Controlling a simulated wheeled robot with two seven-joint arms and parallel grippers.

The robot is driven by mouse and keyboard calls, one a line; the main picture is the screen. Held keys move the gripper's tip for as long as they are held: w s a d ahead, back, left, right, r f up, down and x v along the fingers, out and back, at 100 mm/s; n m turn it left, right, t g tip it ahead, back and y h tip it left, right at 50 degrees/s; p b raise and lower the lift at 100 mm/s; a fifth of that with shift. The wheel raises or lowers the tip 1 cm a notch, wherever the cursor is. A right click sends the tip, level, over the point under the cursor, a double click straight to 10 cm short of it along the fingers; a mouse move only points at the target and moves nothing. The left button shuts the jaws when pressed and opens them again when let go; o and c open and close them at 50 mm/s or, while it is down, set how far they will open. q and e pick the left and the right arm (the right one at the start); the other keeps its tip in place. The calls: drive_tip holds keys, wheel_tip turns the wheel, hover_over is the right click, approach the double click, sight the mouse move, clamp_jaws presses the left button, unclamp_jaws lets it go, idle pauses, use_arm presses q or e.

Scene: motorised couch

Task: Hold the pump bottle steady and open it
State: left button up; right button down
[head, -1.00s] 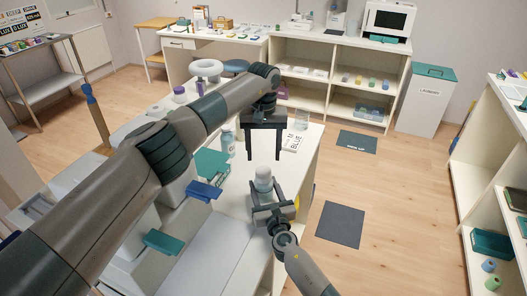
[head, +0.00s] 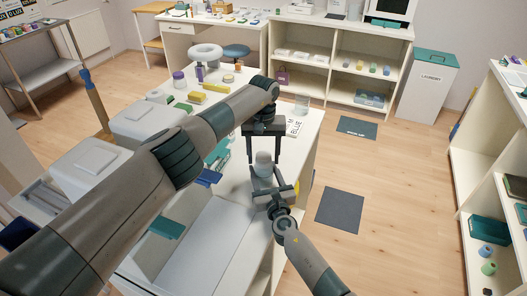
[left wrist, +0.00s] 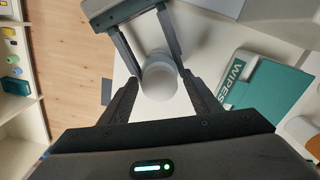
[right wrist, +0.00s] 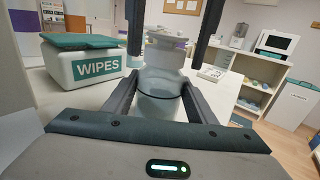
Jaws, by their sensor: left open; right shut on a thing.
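The pump bottle (head: 263,169) is pale grey-white and stands upright near the right edge of the white counter. My right gripper (head: 268,186) is shut around its body. The right wrist view shows the bottle (right wrist: 163,82) between the right fingers (right wrist: 158,88), with a pale, wide pump top (right wrist: 168,36). My left gripper (head: 265,159) points down above the bottle and is open. In the right wrist view its fingers (right wrist: 172,45) hang on either side of the top, apart from it. In the left wrist view the bottle (left wrist: 160,80) lies between the open left fingers (left wrist: 158,80).
A white wipes box with a teal lid (right wrist: 80,66) stands close beside the bottle; it also shows in the left wrist view (left wrist: 268,85). A clear jar (head: 301,104) and a lettered card (head: 296,127) lie farther back. The floor right of the counter is open, with grey mats (head: 340,210).

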use_arm(q)
drive_tip(key=c, duration=1.2)
drive_tip(key=shift+o, duration=0.2)
